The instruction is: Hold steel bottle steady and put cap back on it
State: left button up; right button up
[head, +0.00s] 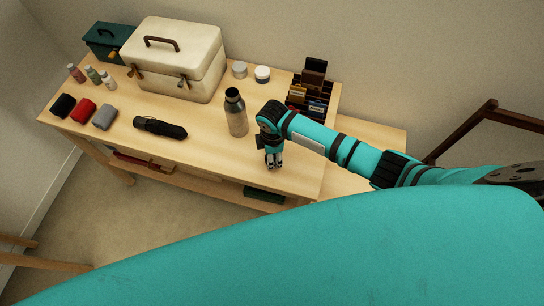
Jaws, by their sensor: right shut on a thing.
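The steel bottle (237,118) stands upright on the wooden table, with a grey body and a dark neck and top. My right gripper (273,163) points down near the table's front edge, to the right of the bottle and apart from it. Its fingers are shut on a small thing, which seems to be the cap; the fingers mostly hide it. No other cap shows on the table. My left gripper is not in view, and nothing visible holds the bottle.
Behind the bottle are a cream case (185,60), two small jars (262,74) and a dark organizer (308,100). A black umbrella (160,127) and rolled cloths (83,110) lie left. The wood between the bottle and the front edge is clear.

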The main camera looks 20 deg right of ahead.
jog(key=shift+w+r, duration=0.1)
jog(key=shift+r, duration=0.7)
jog(key=shift+s+r+b, duration=0.25)
jog(key=shift+s+r, duration=0.05)
jog(key=shift+r, duration=0.2)
jog(key=shift+s+r+b, duration=0.2)
jog(key=shift+s+r, duration=0.05)
jog(key=shift+r, duration=0.2)
pick_arm(q)
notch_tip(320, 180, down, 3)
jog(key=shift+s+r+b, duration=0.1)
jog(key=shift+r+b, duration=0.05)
jog(key=shift+b, duration=0.75)
pick_arm(e)
jog(key=s+r, duration=0.1)
jog(key=s, duration=1.4)
jog(key=shift+a+r, duration=0.25)
jog(key=shift+a, duration=0.15)
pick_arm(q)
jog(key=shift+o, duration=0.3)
